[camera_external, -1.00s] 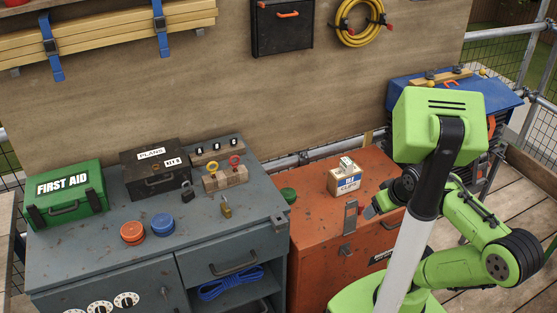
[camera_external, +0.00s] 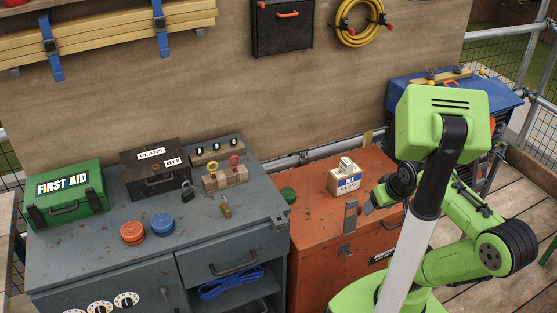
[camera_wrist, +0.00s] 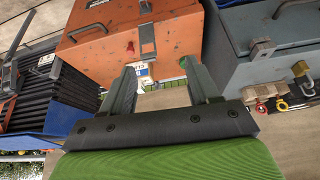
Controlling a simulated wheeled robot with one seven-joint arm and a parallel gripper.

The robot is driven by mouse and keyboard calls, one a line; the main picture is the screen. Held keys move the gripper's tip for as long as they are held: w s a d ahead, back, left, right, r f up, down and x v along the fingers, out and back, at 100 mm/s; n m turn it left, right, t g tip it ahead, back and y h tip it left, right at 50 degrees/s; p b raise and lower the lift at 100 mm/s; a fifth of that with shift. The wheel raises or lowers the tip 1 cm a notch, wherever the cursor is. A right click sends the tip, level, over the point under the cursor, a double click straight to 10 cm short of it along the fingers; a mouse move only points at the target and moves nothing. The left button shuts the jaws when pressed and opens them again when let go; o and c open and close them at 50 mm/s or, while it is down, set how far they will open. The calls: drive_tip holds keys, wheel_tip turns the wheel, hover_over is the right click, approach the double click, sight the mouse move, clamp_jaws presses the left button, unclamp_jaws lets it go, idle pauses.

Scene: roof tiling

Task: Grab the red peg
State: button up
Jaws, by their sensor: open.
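The red peg (camera_external: 235,160) has a ring-shaped red head. It stands in a small wooden block (camera_external: 226,178) on the grey workbench, beside a similar yellow-headed peg (camera_external: 212,167). In the wrist view a small red ring (camera_wrist: 282,105) shows at the right, at the edge of the grey bench. My gripper (camera_wrist: 157,72) is open and empty, its two fingers pointing toward the orange chest.
The orange chest (camera_external: 318,236) carries a box of clips (camera_external: 345,181). On the grey bench (camera_external: 95,245) are a first aid box (camera_external: 65,192), a dark plans box (camera_external: 155,168), orange and blue discs, and padlocks. A blue toolbox (camera_external: 480,95) stands at the back right.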

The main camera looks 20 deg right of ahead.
drive_tip(key=w+d+f+m+g+y+p, duration=0.1)
drive_tip(key=w+d+f+m+g+p, duration=0.2)
drive_tip(key=w, duration=0.4)
drive_tip(key=w+d+f+m+g+y+p, duration=0.2)
drive_tip(key=w+d+m, duration=0.3)
drive_tip(key=w+m, duration=0.1)
drive_tip(key=w+d+f+m+t+y+p, duration=0.2)
drive_tip(key=d+f+m+t+y+p, duration=0.45)
drive_tip(key=d+f+m, duration=1)
drive_tip(key=w+a+f+b, duration=0.1)
drive_tip(key=w+a+f, duration=0.1)
drive_tip(key=w+a, duration=0.1)
drive_tip(key=w+a+f+t+b, duration=0.1)
drive_tip(key=w+a+f+b, duration=0.1)
drive_tip(key=a, duration=0.3)
drive_tip(key=w+a+f+t+y+b, duration=0.1)
drive_tip(key=w+a+f, duration=0.1)
drive_tip(key=w+a, duration=0.2)
drive_tip(key=shift+b, duration=0.3)
drive_tip(key=shift+c, duration=0.2)
drive_tip(key=c, duration=1)
